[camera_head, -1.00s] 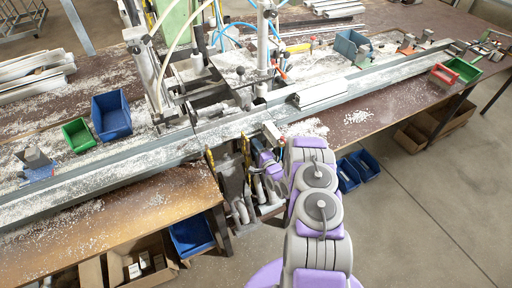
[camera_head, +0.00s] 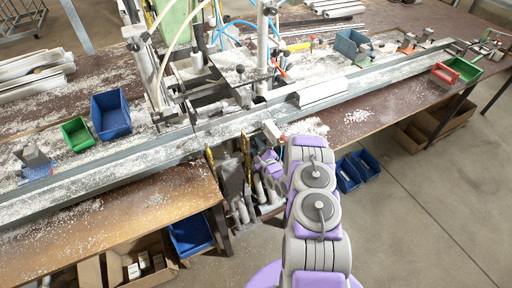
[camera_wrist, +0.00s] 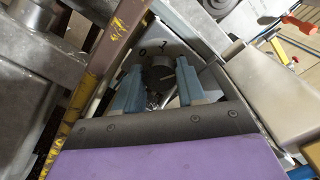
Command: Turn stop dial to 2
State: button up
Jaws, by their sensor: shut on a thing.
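The stop dial (camera_wrist: 158,74) is a dark round knob on a grey plate in the wrist view. The digits 0 and 1 show on the plate just above it; no 2 can be made out. My gripper (camera_wrist: 158,85) has its two blue-grey fingers on either side of the dial, shut on it. In the head view my gripper (camera_head: 268,160) is at the front edge of the bench, below the long metal rail, and the dial is hidden there.

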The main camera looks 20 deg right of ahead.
jog(key=shift+s+f, duration=0.15)
jog(key=shift+f, duration=0.1)
jog(key=o, duration=0.6)
jog(key=shift+o, duration=0.9)
jog(key=shift+d+f, duration=0.1)
jog(key=shift+d, duration=0.05)
jog(key=shift+d, duration=0.1)
jog(key=s+p, duration=0.1)
jog(key=s, duration=1.6)
jog(key=shift+d, duration=0.3)
